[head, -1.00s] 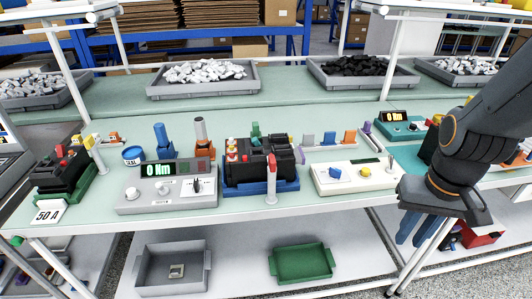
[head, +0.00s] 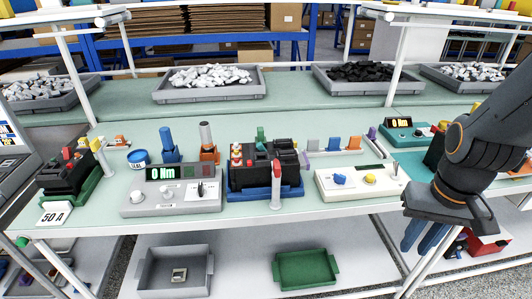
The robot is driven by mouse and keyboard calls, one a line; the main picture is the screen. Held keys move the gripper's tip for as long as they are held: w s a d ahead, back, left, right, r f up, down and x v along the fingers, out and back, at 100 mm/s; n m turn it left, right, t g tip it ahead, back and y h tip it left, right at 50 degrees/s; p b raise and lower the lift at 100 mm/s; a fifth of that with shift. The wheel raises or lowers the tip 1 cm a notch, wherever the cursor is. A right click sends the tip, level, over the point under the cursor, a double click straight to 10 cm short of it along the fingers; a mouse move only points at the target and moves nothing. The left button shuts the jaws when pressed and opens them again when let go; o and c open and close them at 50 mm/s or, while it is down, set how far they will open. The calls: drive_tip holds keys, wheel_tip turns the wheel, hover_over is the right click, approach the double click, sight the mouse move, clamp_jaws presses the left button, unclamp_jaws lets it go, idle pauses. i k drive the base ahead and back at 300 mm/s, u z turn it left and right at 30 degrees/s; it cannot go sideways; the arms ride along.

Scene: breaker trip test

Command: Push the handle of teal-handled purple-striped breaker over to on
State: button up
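A black breaker block (head: 262,172) sits in a blue cradle (head: 250,194) at the middle of the bench. A teal-green handle (head: 261,138) rises at its back; I cannot make out a purple stripe or be sure which breaker the handle belongs to. My gripper (head: 418,238) is at the right, in front of the bench's front edge, well apart from the breaker. Its two blue fingers point down with a gap between them and hold nothing visible.
A grey meter reading 0 Nm (head: 170,192) stands left of the breaker, a cream control box (head: 360,181) right of it. A red-topped white post (head: 276,187) stands close in front of the breaker. Another black breaker (head: 66,175) is at the far left. Bins line the back.

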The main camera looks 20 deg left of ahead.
sight(259, 145)
drive_tip(key=k, duration=1.3)
drive_tip(key=u, duration=0.7)
drive_tip(key=i, duration=1.1)
drive_tip(key=z, duration=0.2)
